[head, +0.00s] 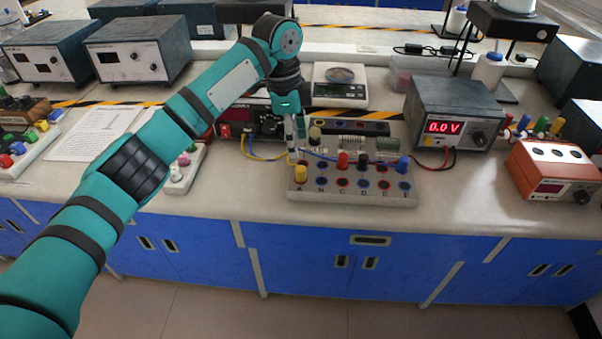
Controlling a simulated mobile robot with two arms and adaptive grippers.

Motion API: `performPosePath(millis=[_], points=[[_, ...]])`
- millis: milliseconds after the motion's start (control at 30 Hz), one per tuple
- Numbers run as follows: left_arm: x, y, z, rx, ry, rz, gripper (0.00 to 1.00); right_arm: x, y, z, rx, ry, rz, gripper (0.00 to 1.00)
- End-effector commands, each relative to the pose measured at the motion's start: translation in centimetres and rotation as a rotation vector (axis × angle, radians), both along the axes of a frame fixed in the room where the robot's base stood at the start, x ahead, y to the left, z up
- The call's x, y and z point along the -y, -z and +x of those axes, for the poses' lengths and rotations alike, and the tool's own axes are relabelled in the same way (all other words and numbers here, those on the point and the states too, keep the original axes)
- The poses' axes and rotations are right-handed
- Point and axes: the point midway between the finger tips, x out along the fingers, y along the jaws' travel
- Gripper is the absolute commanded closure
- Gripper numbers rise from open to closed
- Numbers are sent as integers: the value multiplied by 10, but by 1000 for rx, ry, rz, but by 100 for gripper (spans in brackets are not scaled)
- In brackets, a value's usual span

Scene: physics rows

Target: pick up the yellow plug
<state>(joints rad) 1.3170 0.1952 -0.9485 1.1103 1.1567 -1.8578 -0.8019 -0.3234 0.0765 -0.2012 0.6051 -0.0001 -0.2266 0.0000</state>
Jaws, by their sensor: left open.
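A yellow plug (301,172) stands upright at the front left corner of the grey socket board (325,197). My left gripper (297,148) points down above the back left part of the board, just behind and above the yellow plug. Its fingers are open, and I see nothing held between them. A dark plug or knob (315,134) stands right beside the fingers. A red plug (342,160), a black plug (363,158) and a blue plug (403,164) stand farther right on the board. My right gripper is not in view.
Yellow and blue wires run close to the gripper. A power supply (455,113) reading 0.0 V and an orange meter (553,172) stand to the right. A scale (341,92) is behind the board. The bench front edge is clear.

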Motion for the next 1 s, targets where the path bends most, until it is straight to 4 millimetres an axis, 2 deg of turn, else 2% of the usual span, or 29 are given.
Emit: performPosePath(millis=[67, 200, 300, 400, 700, 833, 1000], points=[[2, 17, -1, -2, 0, 1, 50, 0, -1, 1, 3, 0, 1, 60], [5, 37, 0, -1, 0, 1, 50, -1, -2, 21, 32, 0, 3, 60], [6, 44, 0, 1, 0, 0, 50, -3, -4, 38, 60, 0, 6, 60], [6, 50, 0, 0, 0, 1, 50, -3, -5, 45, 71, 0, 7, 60], [12, 90, 2, -1, 1, 1, 50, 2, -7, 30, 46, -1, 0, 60], [13, 97, 2, 2, 1, 1, 50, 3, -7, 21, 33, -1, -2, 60], [13, 98, 3, 2, 1, 1, 50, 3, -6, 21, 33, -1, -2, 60]])
